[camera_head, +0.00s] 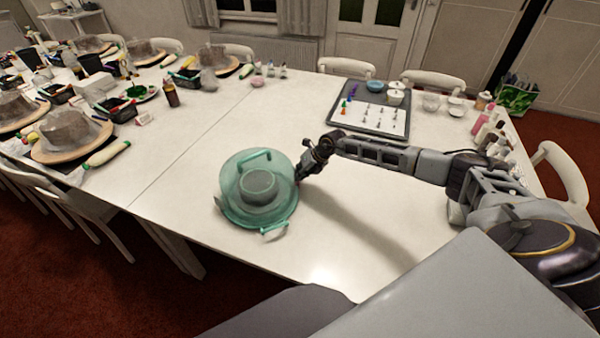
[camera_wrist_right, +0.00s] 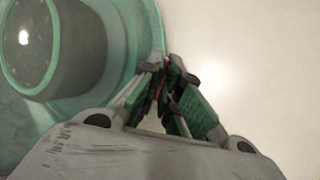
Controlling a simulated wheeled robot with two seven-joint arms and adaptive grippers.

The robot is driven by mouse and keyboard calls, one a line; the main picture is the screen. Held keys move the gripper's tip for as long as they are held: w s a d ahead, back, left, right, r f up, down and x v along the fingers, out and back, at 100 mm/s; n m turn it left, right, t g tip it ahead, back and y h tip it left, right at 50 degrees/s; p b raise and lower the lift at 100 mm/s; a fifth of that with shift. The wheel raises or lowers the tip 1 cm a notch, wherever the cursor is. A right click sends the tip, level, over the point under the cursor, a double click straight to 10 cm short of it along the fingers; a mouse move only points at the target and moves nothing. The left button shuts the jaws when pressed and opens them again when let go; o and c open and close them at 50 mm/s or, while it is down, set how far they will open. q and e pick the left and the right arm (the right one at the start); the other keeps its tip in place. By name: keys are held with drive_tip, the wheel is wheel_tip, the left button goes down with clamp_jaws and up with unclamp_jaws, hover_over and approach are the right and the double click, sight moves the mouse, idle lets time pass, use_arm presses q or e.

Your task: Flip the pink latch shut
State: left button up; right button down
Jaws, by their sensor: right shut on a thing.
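A translucent teal cake carrier (camera_head: 245,212) with a handle (camera_head: 254,156) on top stands on the white table, with a grey round thing inside. My right gripper (camera_head: 301,172) is at the carrier's right edge. In the right wrist view, the fingers of my right gripper (camera_wrist_right: 165,78) are close together beside the teal rim (camera_wrist_right: 146,35). A thin pink-red sliver, which looks like the pink latch (camera_wrist_right: 166,62), shows between the fingertips. The fingers hide most of it, so its angle cannot be told. My left gripper is not in view.
A dark tray (camera_head: 372,92) with a white sheet and small nozzles lies behind my right arm. Pale latches (camera_head: 274,233) show on the carrier's near side. Several turntables with cakes (camera_head: 72,135) stand at the far left. The table around the carrier is clear.

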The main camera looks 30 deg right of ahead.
drive_tip(key=shift+a+f, duration=0.1)
drive_tip(key=c, duration=1.9)
unclamp_jaws()
drive_tip(key=shift+c, duration=0.2)
drive_tip(key=v, duration=1.2)
drive_tip(key=shift+a+f, duration=0.1)
